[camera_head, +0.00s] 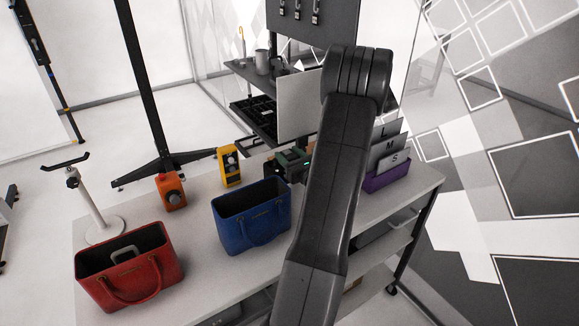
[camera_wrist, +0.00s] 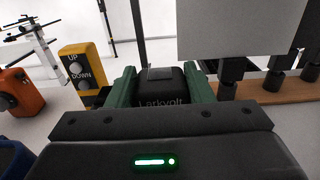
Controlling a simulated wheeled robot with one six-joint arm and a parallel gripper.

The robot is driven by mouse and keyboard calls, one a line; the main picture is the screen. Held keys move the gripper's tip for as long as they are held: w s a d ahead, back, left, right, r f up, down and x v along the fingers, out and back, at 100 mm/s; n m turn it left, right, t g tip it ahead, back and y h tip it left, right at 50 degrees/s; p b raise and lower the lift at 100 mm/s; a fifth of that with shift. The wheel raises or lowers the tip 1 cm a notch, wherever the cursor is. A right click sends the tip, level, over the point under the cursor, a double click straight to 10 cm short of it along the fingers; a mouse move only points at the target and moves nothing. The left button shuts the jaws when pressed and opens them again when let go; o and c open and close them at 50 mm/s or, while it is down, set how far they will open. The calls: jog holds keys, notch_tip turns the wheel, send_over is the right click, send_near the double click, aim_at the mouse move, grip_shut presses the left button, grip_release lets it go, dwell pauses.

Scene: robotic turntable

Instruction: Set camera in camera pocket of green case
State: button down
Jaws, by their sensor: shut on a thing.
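My gripper (camera_head: 281,166) is past the blue bag, above the rear part of the white table. In the wrist view its two green fingers (camera_wrist: 160,86) are shut on a black, boxy thing marked "Larkvolt" with a silver top, which looks like the camera (camera_wrist: 162,92). The fingers touch its left and right sides. Its far side and underside are hidden. In the head view my arm and gripper hide most of it. No green case or camera pocket can be made out in either view.
On the white table (camera_head: 215,285) stand a red bag (camera_head: 130,277), a blue bag (camera_head: 250,217), an orange device (camera_head: 171,190), a yellow up/down button box (camera_head: 229,166) and a purple file holder (camera_head: 388,178). A grey panel (camera_head: 296,104) stands close behind my gripper.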

jog(key=shift+f, duration=2.15)
jog(key=shift+f, duration=0.15)
jog(key=c, duration=0.7)
grip_release()
